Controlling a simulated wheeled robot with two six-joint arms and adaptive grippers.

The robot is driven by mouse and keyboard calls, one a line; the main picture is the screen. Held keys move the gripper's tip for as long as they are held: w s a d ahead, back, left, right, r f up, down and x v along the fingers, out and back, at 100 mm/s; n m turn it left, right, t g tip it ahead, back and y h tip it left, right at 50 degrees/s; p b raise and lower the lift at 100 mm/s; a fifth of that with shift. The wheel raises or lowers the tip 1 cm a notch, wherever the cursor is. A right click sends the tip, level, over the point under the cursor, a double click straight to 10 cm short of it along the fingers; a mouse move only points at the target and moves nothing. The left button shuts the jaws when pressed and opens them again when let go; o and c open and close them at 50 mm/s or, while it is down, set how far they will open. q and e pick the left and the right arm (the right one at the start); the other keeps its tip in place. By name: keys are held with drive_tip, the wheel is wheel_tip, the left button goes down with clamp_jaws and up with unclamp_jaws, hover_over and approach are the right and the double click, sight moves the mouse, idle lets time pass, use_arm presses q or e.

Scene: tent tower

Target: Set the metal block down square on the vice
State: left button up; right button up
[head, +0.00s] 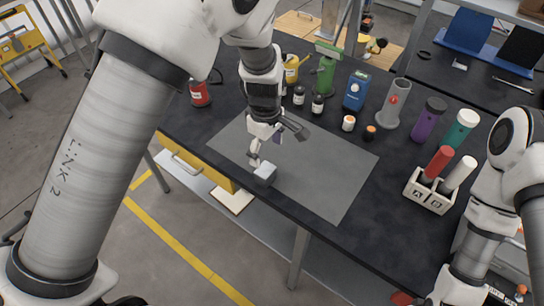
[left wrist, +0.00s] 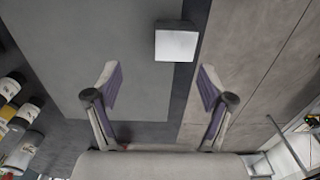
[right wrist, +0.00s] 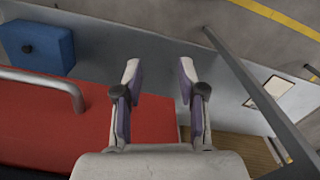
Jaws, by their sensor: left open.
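The metal block (head: 265,173) is a small pale grey block near the front edge of the grey mat in the head view. It also shows in the left wrist view (left wrist: 177,42), beyond the fingertips and a little right of the middle. My left gripper (head: 272,142) is open and empty, above and behind the block, apart from it. Its spread fingers (left wrist: 157,88) show in the left wrist view with nothing between them. My right gripper (right wrist: 157,75) is open and empty in the right wrist view. I cannot make out a vice for certain.
The grey mat (head: 325,180) lies on the black workbench (head: 372,190). Bottles and a blue box (head: 357,91) stand behind it. A white rack (head: 430,190) holds red and white cylinders at right. A red case (right wrist: 60,120) lies below my right gripper. The mat's right half is clear.

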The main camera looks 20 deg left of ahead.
sight(265, 170)
use_arm(q)
drive_tip(key=s+f+p, duration=0.1)
drive_tip(key=s+f, duration=0.1)
drive_tip(key=s, duration=0.1)
drive_tip(key=shift+d+f+p, duration=0.1)
drive_tip(key=shift+f+p, duration=0.1)
drive_tip(key=shift+p, duration=0.15)
drive_tip(key=f, duration=0.2)
drive_tip(key=w+f, duration=0.1)
drive_tip(key=f, duration=0.1)
drive_tip(key=shift+w+f+p, duration=0.1)
drive_tip(key=shift+w+p, duration=0.05)
drive_tip(key=shift+p, duration=0.15)
drive_tip(key=shift+s, duration=0.2)
drive_tip(key=shift+c, duration=0.3)
drive_tip(key=shift+s+r, duration=0.15)
drive_tip(key=shift+r, duration=0.1)
drive_tip(key=c, duration=0.6)
clamp_jaws()
use_arm(e)
drive_tip(key=r, duration=0.1)
drive_tip(key=s+r, duration=0.1)
drive_tip(key=r, duration=0.1)
drive_tip(key=shift+d, duration=0.1)
